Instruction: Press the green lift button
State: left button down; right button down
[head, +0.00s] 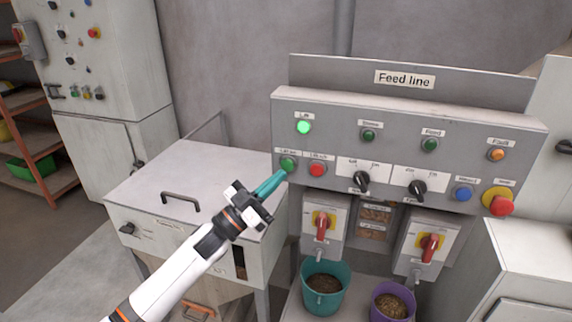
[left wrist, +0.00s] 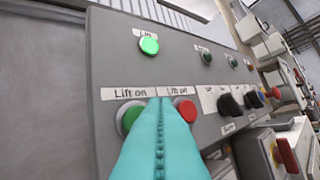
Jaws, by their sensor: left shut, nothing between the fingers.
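The green lift button (head: 288,164) sits at the left end of the feed line panel, under a small label, with the red lift button (head: 317,170) to its right. In the left wrist view the green button (left wrist: 130,116) is partly hidden behind my fingers. My left gripper (head: 283,174) is shut and empty, its teal fingertips right at the green button in the head view. In the left wrist view the fingertips (left wrist: 160,101) overlap the space between the two buttons; I cannot tell whether they touch. The lift lamp (head: 303,127) above glows green. My right gripper is out of view.
The panel (head: 330,112) also carries black selector knobs (head: 361,181), a blue button (head: 463,194) and a red mushroom button (head: 501,205). Below are red-handled switches (head: 321,226), a teal bucket (head: 326,280) and a purple bucket (head: 391,299) with pellets. A white lidded cabinet (head: 150,185) stands left.

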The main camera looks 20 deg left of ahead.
pick_arm(q)
jog(key=s+p, duration=0.1)
jog(key=s, duration=0.4)
jog(key=shift+a+r+p, duration=0.1)
jog(key=shift+p, duration=0.25)
jog(key=shift+w, duration=0.1)
